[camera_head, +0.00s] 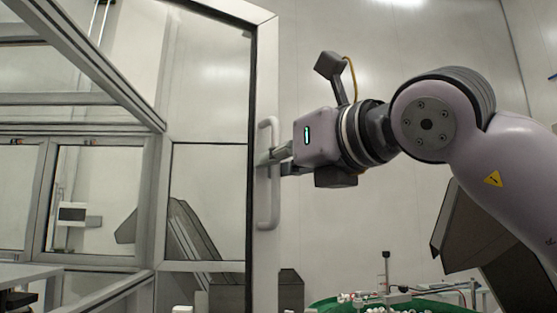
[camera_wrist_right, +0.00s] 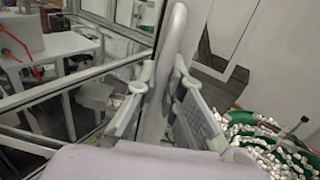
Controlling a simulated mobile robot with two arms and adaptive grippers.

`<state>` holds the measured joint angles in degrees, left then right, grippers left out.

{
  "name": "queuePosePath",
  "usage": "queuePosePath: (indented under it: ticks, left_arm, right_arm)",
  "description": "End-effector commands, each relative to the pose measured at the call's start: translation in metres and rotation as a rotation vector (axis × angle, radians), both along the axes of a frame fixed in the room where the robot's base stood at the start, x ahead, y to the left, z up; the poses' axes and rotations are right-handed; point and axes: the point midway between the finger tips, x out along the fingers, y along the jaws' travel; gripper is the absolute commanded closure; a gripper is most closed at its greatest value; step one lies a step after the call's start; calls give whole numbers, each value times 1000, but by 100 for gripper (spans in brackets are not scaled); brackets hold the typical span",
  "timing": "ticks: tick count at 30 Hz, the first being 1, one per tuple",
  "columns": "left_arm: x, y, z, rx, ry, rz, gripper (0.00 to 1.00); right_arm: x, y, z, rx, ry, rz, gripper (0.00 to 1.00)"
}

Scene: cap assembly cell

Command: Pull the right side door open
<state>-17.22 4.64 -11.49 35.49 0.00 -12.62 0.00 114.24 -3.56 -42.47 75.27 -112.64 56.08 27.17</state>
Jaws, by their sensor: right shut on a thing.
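The right side door (camera_head: 265,90) is a clear panel in a pale metal frame, upright in the middle of the head view. It seems to stand out at an angle from the cell frame; the exact angle is unclear. Its white vertical bar handle (camera_head: 269,212) is on the frame's outer edge. My right gripper (camera_head: 274,160) reaches in from the right and is shut on the handle, at its upper-middle part. In the right wrist view the handle (camera_wrist_right: 172,50) runs between the two fingers of my gripper (camera_wrist_right: 160,92). My left gripper is not in view.
The cell's metal frame (camera_head: 110,82) and window panels fill the left. A green tray (camera_head: 335,304) with many small white parts is at the lower right, below my right arm; the tray also shows in the wrist view (camera_wrist_right: 237,117). A pale wall is behind.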

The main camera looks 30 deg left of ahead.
Motion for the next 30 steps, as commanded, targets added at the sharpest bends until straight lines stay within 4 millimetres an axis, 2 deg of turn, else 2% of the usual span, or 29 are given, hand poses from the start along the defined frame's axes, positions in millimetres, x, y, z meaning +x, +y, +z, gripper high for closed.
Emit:
queuePosePath:
  ticks: [4,5,14,23,26,30]
  left_arm:
    - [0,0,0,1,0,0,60]
    - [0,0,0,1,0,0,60]
    - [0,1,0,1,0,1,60]
    - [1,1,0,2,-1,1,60]
    - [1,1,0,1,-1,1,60]
    - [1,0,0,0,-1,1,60]
  right_arm:
    - [0,-1,3,6,-3,0,100]
    - [0,-1,3,6,-3,0,89]
    - [0,0,1,3,-1,-1,70]
    - [0,-2,0,1,0,-1,70]
    - [-4,-9,1,1,-2,-1,70]
    - [-13,-32,1,2,-4,-4,70]
